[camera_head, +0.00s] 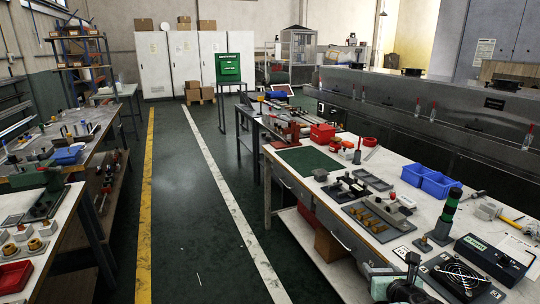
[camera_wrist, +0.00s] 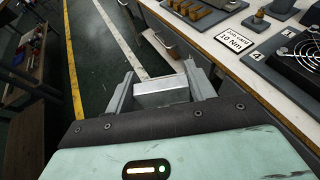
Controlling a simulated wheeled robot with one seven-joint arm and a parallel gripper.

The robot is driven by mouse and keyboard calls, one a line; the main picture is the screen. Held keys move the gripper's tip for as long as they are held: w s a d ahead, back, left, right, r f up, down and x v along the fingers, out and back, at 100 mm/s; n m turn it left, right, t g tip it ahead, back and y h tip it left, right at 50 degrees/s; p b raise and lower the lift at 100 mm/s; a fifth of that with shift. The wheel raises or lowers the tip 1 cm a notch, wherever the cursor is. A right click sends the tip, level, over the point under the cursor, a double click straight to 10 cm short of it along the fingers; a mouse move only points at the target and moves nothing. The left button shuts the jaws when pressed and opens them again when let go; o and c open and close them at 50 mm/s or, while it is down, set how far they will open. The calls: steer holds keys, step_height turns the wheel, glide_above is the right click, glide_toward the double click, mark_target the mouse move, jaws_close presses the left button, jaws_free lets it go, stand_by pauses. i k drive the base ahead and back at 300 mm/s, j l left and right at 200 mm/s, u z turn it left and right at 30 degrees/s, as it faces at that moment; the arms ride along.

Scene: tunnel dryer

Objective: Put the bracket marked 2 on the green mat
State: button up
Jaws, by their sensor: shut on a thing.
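My gripper (camera_wrist: 160,92) is shut on a pale grey metal piece (camera_wrist: 162,98), held between its two fingers. It looks like a bracket, but I see no number on it. In the wrist view the piece is in front of the bench edge, with the floor behind it. In the head view my gripper (camera_head: 408,268) is at the bottom, by the near edge of the right bench. The green mat (camera_head: 308,160) lies flat and bare at the far left part of that bench, well away from my gripper.
A black and green stack light (camera_head: 446,215) stands upright nearby. A fan unit (camera_head: 460,278) sits close right. The aisle to the left is clear.

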mark_target(306, 161)
steer(key=i+j+u, duration=0.2)
steer(key=i+u, duration=0.2)
steer(key=i, duration=0.35)
steer(key=i+u, duration=0.35)
steer(key=i, duration=0.45)
steer(key=i+z, duration=0.4)
steer(key=i+j+z, duration=0.15)
steer(key=z, duration=0.2)
steer(key=i+j+z, duration=0.6)
steer(key=z, duration=0.2)
steer(key=i+j+z, duration=0.55)
steer(key=j+z, duration=0.15)
steer(key=j, duration=0.1)
